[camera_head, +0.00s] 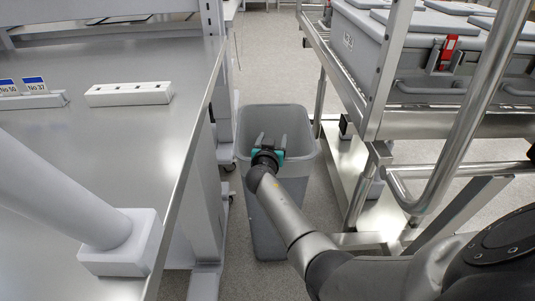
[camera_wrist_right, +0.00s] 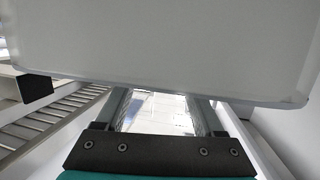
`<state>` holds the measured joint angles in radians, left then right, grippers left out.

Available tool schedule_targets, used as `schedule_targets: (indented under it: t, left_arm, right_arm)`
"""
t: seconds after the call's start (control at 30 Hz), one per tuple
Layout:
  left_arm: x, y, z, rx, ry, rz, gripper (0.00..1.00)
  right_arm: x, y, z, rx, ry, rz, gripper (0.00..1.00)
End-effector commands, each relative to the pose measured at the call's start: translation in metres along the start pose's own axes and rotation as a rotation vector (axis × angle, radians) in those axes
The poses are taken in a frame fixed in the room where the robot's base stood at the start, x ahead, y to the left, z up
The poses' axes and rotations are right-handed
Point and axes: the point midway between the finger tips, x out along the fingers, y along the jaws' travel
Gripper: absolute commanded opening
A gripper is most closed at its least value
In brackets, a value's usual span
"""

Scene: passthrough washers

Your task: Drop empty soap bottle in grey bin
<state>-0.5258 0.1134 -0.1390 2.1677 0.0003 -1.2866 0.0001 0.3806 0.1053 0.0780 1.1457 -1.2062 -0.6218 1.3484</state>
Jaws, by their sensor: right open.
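The grey bin (camera_head: 262,225) stands on the floor between the table and the cart. My right gripper (camera_head: 270,141) is over the bin's opening, with its two fingers pointing toward the far side. In the right wrist view the gripper (camera_wrist_right: 160,100) is open, with its fingers apart and no bottle seen between them. No empty soap bottle can be made out in either view. Part of the bin's inside is hidden by my right gripper and arm. My left gripper is not in view.
A metal table (camera_head: 150,150) with a white strip block (camera_head: 130,94) and labelled holders (camera_head: 32,94) is at left. A metal cart (camera_head: 440,123) with grey lidded boxes (camera_head: 455,50) is at right. Floor is clear beyond the bin.

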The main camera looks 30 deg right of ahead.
Motion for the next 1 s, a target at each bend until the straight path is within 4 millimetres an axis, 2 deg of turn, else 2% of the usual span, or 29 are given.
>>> schedule_targets:
  t: [0.3, 0.6, 0.8, 1.0]
  left_arm:
    - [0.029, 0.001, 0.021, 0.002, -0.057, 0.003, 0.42]
    - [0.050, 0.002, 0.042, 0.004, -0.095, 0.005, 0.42]
    - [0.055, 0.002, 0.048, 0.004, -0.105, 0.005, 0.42]
    - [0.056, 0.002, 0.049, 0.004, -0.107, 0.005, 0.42]
  right_arm:
    - [-0.053, 0.000, -0.001, 0.000, -0.002, 0.000, 0.70]
    - [-0.105, 0.000, -0.001, 0.001, -0.002, 0.001, 0.70]
    - [-0.124, 0.000, 0.000, 0.000, -0.001, 0.000, 0.70]
    - [-0.127, 0.000, 0.000, 0.000, 0.000, 0.001, 0.70]
